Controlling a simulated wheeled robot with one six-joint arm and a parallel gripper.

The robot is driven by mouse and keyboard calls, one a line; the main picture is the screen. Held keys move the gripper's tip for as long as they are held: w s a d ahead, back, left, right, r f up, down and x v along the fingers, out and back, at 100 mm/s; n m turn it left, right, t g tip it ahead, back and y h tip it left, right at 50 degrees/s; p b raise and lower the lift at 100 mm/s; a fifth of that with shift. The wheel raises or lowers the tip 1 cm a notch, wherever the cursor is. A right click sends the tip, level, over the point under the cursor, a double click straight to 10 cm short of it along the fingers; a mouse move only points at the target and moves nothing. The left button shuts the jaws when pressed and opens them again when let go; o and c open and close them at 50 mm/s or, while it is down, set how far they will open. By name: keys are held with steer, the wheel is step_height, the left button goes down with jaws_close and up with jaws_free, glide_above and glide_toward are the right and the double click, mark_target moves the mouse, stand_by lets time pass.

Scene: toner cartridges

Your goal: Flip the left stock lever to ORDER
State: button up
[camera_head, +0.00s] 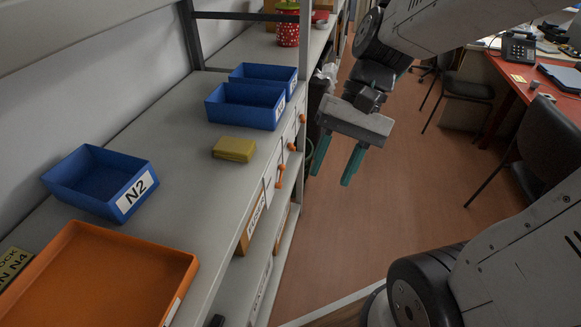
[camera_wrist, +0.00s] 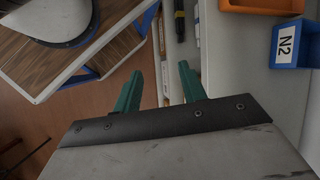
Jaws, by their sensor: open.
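Several small orange levers run along the front edge of the shelf in the head view: the nearest and leftmost lever (camera_head: 281,183), a middle lever (camera_head: 291,147) and a farther lever (camera_head: 302,118). White label plates are behind them, but their words and the lever settings are too small to read. My gripper (camera_head: 332,174) is open and empty, its two green fingers pointing down over the aisle, to the right of the levers and apart from them. In the wrist view my gripper (camera_wrist: 158,78) shows its fingers spread with nothing between. No lever is clearly visible there.
On the shelf top stand a blue N2 bin (camera_head: 88,187), two more blue bins (camera_head: 246,108) (camera_head: 264,72), a yellow box (camera_head: 234,149) and an orange tray (camera_head: 112,274). A red desk (camera_head: 531,85) and chairs are at right. The aisle floor (camera_head: 385,200) is clear.

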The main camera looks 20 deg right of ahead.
steer(key=w+f+m+y, duration=0.4)
steer(key=w+m+y, duration=0.1)
steer(key=w, duration=0.2)
steer(key=m+t+y, duration=0.5)
steer(key=m+t, duration=0.7)
steer(key=m, duration=0.5)
glide_toward(284, 168)
steer(key=x, duration=0.8)
steer(key=shift+a, duration=0.1)
steer(key=shift+c, duration=0.2)
